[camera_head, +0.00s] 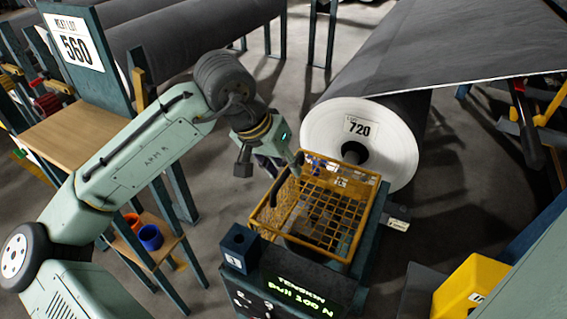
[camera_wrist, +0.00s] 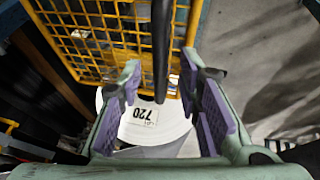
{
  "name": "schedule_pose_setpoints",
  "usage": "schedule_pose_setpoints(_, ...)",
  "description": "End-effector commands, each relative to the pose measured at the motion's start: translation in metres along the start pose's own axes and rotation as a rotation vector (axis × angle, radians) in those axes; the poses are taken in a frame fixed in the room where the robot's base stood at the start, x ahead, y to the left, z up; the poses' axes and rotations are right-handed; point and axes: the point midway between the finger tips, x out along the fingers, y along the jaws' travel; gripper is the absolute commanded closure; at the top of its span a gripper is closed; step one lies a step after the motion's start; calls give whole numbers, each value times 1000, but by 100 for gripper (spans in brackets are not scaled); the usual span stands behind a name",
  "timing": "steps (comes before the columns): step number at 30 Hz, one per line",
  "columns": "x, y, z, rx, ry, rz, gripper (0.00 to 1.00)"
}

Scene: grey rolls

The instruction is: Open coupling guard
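The coupling guard (camera_head: 322,210) is a yellow mesh cage on a dark teal stand, in the middle right of the head view. A dark bar handle (camera_head: 279,186) runs along its left side. In the wrist view, the guard's mesh (camera_wrist: 100,42) fills the upper left, and the black handle (camera_wrist: 161,55) hangs down between my fingers. My gripper (camera_wrist: 164,72) is open, with purple pads on either side of the handle in that picture; I see no contact. In the head view my gripper (camera_head: 277,160) is at the guard's upper left corner, partly hidden by the wrist.
A large grey roll with a white end (camera_head: 390,135) marked 720 lies behind the guard. A control box (camera_head: 290,290) with a green-lit screen stands in front. A wooden bench (camera_head: 75,128) is at left, a yellow box (camera_head: 470,287) at lower right.

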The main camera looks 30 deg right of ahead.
Motion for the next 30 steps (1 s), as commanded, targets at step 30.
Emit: schedule_pose_setpoints(30, 1, 0, 0, 0, 2, 0, 100)
